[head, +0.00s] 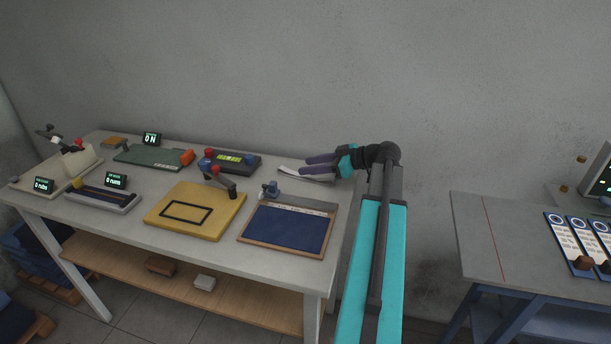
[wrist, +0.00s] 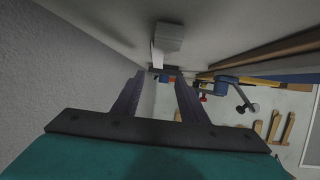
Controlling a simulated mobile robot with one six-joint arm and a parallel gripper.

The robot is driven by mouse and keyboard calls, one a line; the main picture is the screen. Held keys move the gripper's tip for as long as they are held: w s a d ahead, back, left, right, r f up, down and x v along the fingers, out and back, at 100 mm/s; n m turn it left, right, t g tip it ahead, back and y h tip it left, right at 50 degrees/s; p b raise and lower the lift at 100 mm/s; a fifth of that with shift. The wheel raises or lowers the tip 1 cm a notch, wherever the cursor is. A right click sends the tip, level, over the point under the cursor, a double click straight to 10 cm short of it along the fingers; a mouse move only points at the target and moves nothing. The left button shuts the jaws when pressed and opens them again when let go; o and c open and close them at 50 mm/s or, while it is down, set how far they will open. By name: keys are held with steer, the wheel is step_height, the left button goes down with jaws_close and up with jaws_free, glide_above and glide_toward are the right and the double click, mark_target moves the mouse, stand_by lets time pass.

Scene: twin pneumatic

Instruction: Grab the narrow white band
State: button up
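A narrow white strip (head: 297,175), which looks like the white band, lies at the back right of the grey workbench in the head view, partly hidden by my gripper. In the wrist view a thin white strip (wrist: 157,55) shows just beyond the fingertips, beside a pale grey block (wrist: 169,37); I cannot tell for sure that it is the same piece. My gripper (head: 308,164) reaches left over the bench's back right corner, close to the strip. In the wrist view its two dark purple fingers (wrist: 160,78) stand apart with nothing seen held between them.
A blue-topped board (head: 290,229) with a wooden frame and a yellow board (head: 190,215) with a clamp lie in front and to the left. A dark device (head: 230,161) with red and blue knobs stands left of my gripper. The grey wall is close behind.

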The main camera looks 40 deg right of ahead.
mark_target(285, 168)
steer(key=shift+x, duration=1.55)
steer(key=shift+p+x, duration=1)
steer(key=shift+x, duration=0.95)
steer(key=shift+w+a+f, duration=0.1)
steer(key=shift+w+f, duration=0.1)
steer(key=shift+w, duration=0.5)
jaws_close()
